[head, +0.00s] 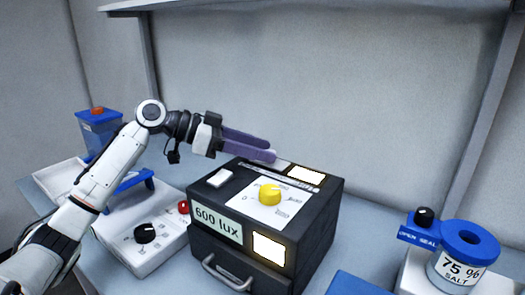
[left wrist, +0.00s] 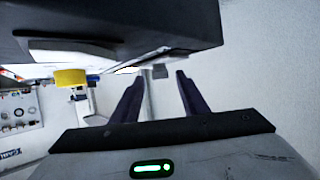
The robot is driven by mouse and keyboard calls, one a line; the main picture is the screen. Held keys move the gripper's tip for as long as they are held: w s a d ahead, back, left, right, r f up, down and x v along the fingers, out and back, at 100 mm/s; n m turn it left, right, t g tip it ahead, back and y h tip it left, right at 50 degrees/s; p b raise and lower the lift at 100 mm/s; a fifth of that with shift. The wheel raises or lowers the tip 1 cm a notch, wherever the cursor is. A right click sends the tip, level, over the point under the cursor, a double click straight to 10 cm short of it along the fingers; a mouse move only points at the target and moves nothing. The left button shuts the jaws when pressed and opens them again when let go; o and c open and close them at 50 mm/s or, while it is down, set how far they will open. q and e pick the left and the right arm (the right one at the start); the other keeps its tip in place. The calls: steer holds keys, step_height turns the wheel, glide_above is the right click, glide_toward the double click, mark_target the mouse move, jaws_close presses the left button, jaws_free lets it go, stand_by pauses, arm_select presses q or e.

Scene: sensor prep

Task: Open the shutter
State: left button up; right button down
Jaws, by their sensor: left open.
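The black box (head: 318,215) labelled "600 lux" stands on the bench, with a yellow knob (head: 269,194) on its top panel. A lit window (head: 306,174) shows at the back of the top, with a pale grey plate beside it that may be the shutter. My left gripper (head: 275,147) is open over the back edge of the box, fingers pointing right. The left wrist view shows the box (left wrist: 120,30) at the top, the yellow knob (left wrist: 70,78) at left, and a small grey tab (left wrist: 160,72) beyond and between the open fingers (left wrist: 158,92). Contact is not visible.
A white control unit (head: 145,237) with a black knob stands left of the box, near a blue container (head: 99,130) with an orange top. A blue-and-white salt jar (head: 460,262) stands at right. A shelf (head: 150,5) hangs above; the bench right of the box is partly clear.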

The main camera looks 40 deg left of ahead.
arm_select(q)
steer(key=b+v, duration=0.2)
steer(key=v, duration=0.7)
steer(key=shift+s+r, duration=0.15)
